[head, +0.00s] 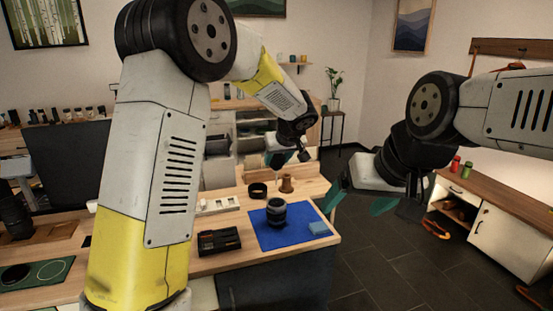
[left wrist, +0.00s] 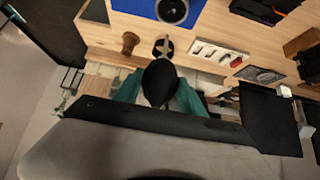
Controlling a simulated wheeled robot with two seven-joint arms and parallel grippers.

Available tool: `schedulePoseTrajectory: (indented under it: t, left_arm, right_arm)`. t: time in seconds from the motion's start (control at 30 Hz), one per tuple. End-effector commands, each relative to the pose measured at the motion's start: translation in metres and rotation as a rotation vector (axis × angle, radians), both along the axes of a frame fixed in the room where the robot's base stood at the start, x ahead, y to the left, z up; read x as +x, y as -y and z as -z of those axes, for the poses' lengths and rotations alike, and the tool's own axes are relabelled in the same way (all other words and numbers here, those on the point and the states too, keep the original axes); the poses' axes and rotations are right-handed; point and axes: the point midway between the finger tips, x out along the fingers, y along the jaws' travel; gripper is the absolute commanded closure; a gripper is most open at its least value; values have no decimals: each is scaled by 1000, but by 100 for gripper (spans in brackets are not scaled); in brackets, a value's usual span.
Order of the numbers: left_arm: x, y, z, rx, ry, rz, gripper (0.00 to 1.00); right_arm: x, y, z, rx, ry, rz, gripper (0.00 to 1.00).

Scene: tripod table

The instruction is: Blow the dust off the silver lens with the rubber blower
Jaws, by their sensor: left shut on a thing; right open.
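The silver lens (head: 276,212) stands upright on the blue mat (head: 262,238) near the table's right end. In the left wrist view the lens (left wrist: 172,10) shows at the top edge, its round glass facing up. My left gripper (head: 280,158) is above the back of the table, behind the lens. It is shut on the black rubber blower (left wrist: 160,82), whose bulb sits between the teal fingers. The blower is hard to make out in the head view. My right gripper (head: 358,204) is open and empty, off the table's right side.
A black ring (head: 258,190) and a brown wooden piece (head: 287,184) stand behind the mat. A light blue cloth (head: 319,228) lies on the mat's right part. A black case (head: 219,241) and a white tray (head: 217,206) lie to the left.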

Motion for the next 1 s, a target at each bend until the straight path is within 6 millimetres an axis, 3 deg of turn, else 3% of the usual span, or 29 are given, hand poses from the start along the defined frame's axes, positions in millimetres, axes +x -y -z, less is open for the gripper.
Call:
schedulePoseTrajectory:
  t: [0.6,1.0]
  left_arm:
    - [0,0,50,2,-2,1,60]
    - [0,0,57,0,0,0,60]
  right_arm:
    - [0,0,0,0,0,0,20]
    - [0,0,0,0,0,0,20]
